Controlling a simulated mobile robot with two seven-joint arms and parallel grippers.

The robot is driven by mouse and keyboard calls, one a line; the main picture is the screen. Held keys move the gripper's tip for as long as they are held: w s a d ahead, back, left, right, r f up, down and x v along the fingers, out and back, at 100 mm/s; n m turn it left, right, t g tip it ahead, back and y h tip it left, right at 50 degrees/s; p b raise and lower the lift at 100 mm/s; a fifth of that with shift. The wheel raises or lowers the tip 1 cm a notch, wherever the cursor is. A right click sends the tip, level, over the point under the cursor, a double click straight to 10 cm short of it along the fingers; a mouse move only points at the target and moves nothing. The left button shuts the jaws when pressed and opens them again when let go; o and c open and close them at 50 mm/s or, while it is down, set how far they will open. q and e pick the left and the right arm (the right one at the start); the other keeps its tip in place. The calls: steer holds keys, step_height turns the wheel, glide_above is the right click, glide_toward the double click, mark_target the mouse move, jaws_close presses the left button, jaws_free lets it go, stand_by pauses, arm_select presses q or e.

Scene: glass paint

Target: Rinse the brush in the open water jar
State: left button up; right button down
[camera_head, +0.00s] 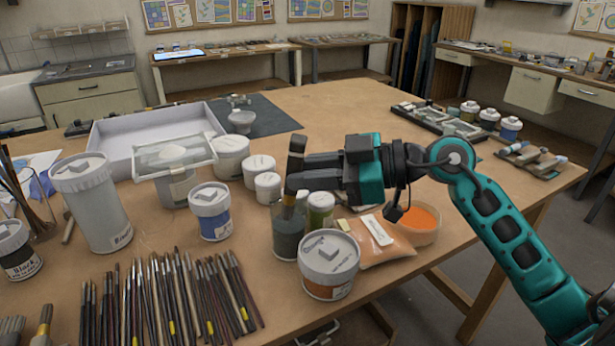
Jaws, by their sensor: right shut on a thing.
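My right gripper (297,177) reaches in from the right and is shut on an upright brush (296,146). The brush has a dark, thick upper end above the fingers and a brown part below them. The open water jar (288,244) is a clear glass with dark, murky grey-green content, directly below the gripper. The lower part of the brush runs down into the jar's mouth. The bristles are hidden, so I cannot tell how deep they are. My left gripper is not in view.
A white-lidded jar (329,265) stands close in front of the water jar, and a small green jar (320,208) beside it. An orange bag (386,243) lies to the right. Many loose brushes (165,300) cover the front left. The table's right half has free room.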

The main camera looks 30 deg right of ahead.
steer(key=shift+s+r, duration=0.3)
steer(key=shift+r, duration=0.65)
steer(key=shift+s+r, duration=0.3)
steer(key=shift+r, duration=0.65)
steer(key=shift+r, duration=2.2)
